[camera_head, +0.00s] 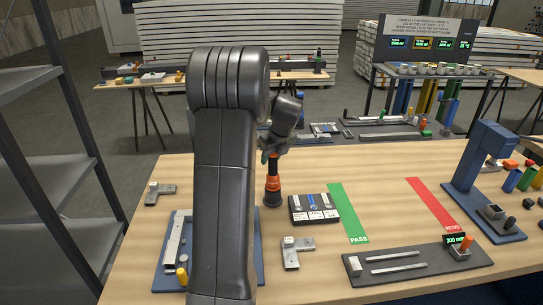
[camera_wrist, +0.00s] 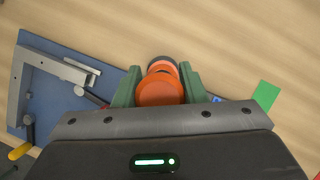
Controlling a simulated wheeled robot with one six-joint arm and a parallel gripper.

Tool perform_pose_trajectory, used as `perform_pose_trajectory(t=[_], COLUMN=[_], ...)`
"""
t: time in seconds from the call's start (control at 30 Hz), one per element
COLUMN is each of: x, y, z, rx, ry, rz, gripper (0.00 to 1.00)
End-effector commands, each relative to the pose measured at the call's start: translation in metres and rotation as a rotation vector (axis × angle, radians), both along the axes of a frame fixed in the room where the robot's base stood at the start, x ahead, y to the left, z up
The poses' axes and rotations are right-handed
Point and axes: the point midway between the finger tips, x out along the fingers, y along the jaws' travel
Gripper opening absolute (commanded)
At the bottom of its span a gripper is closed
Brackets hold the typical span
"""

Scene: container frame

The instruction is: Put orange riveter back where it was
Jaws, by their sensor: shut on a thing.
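The orange riveter (camera_head: 273,184), orange with black parts, is upright below my gripper (camera_head: 272,155) in the head view. In the wrist view the riveter (camera_wrist: 160,92) sits between the two green fingers of my gripper (camera_wrist: 158,85), which are shut on it. Its lower end is at or just above the wooden table (camera_head: 160,245); I cannot tell whether it touches.
A dark tray with labelled slots (camera_head: 314,208) stands close to the riveter's right. Beyond it are a green PASS strip (camera_head: 347,212) and a red REDO strip (camera_head: 434,204). A blue plate (camera_head: 160,280) with a metal square lies left. A grey bracket (camera_head: 291,262) lies in front.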

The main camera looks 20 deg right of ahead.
Motion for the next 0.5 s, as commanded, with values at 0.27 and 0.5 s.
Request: perform_pose_trajectory(t=[0.27, 0.5], x=[0.0002, 0.0001], y=[-0.0001, 0.0001], z=[-0.004, -0.0082], rx=[0.0, 0.0], ry=[-0.001, 0.0], rz=[0.0, -0.001], gripper=[0.14, 0.55])
